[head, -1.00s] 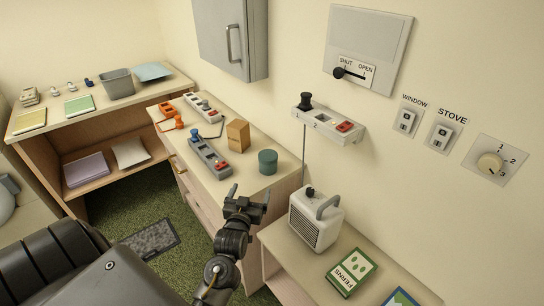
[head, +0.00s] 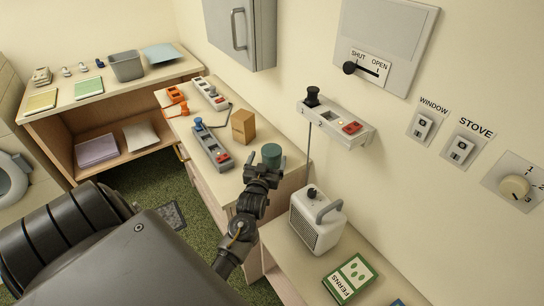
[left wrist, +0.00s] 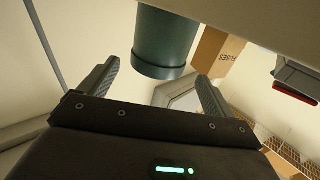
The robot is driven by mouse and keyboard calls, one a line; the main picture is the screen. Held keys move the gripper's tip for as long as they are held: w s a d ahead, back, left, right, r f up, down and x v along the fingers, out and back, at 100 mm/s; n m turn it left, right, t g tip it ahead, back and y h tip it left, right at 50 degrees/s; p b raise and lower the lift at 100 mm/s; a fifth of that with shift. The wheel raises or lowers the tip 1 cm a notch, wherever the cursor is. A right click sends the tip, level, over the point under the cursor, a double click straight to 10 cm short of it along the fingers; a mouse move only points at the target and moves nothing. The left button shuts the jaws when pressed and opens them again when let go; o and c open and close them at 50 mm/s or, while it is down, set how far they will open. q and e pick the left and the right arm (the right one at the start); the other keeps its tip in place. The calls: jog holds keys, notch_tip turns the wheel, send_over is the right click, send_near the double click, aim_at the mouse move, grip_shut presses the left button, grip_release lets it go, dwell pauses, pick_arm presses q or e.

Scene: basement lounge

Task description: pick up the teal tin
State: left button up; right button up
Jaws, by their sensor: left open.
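The teal tin (head: 271,153) stands upright near the front right end of the wooden counter (head: 230,181). My left gripper (head: 263,170) is open at the tin's near side and covers its lower part in the head view. In the left wrist view the tin (left wrist: 165,42) hangs in the picture between and just beyond the open fingers of the left gripper (left wrist: 157,74). Nothing is held. I cannot tell whether a finger touches the tin. My right gripper is not in view.
A cardboard box (head: 243,126) stands behind the tin; it also shows in the left wrist view (left wrist: 216,52). A grey switch unit (head: 211,149) lies to its left. A white heater (head: 316,222) stands on the lower shelf at right. A wall-mounted control box (head: 335,124) is at right.

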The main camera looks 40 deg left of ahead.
aim_at(271, 150)
pick_arm(q)
jog(key=shift+w+r, duration=0.1)
jog(key=shift+r, duration=0.05)
jog(key=p+x, duration=0.2)
jog(key=x, duration=0.3)
jog(key=shift+d, duration=0.1)
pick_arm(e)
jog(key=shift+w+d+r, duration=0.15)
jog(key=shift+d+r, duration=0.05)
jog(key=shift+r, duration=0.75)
pick_arm(q)
jog(key=shift+c, duration=0.3)
jog(key=c, duration=1.1)
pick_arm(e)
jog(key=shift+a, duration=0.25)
